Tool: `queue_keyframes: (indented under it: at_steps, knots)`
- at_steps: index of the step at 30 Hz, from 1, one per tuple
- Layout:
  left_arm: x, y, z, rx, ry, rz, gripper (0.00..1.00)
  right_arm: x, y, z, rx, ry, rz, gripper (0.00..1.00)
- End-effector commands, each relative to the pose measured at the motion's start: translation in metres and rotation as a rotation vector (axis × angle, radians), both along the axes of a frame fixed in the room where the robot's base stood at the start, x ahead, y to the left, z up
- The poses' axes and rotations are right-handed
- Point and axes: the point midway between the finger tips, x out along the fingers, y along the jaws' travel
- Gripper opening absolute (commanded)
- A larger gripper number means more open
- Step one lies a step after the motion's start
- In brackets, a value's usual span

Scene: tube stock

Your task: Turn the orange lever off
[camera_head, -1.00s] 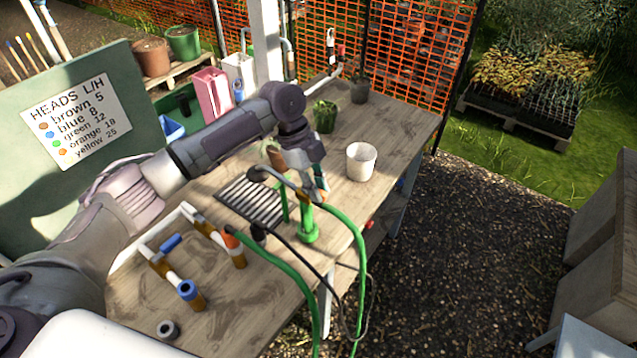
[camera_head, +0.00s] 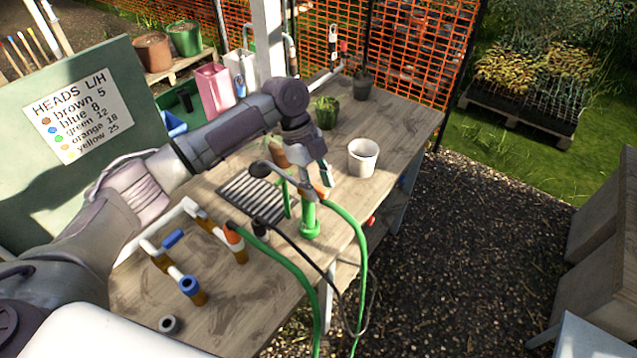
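A green standpipe (camera_head: 309,225) stands near the table's right edge, with a green hose at its top. A small orange part (camera_head: 319,192), which looks like the orange lever, shows at the standpipe's top; its exact angle is too small to tell. My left gripper (camera_head: 324,174) points down just above and beside this part. Its fingers are seen edge-on, so I cannot tell their opening or whether they touch it. A black shower head (camera_head: 260,169) hangs beside the standpipe over a slatted grey tray. A second orange piece (camera_head: 233,238) tops a brown pipe end at a hose. My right gripper is out of view.
A blue lever (camera_head: 173,239) sits on white pipework at the left. A white cup (camera_head: 363,158) and a green potted plant (camera_head: 326,113) stand behind the standpipe. Hoses loop over the table's front edge. The table's far right corner is clear.

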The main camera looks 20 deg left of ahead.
Motion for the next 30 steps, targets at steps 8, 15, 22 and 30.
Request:
queue_keyframes:
  at_steps: [8,15,22,30]
  knots:
    - [0.001,0.002,0.007,-0.001,-0.001,0.002,0.44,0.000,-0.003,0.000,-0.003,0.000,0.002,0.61]
    - [0.008,0.018,0.049,-0.001,-0.004,0.003,0.44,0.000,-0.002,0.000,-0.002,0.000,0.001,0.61]
    - [0.013,0.034,0.091,0.000,-0.003,0.001,0.44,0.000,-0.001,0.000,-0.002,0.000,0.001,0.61]
    - [0.016,0.041,0.111,-0.001,0.000,0.000,0.44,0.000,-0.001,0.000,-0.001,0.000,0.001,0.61]
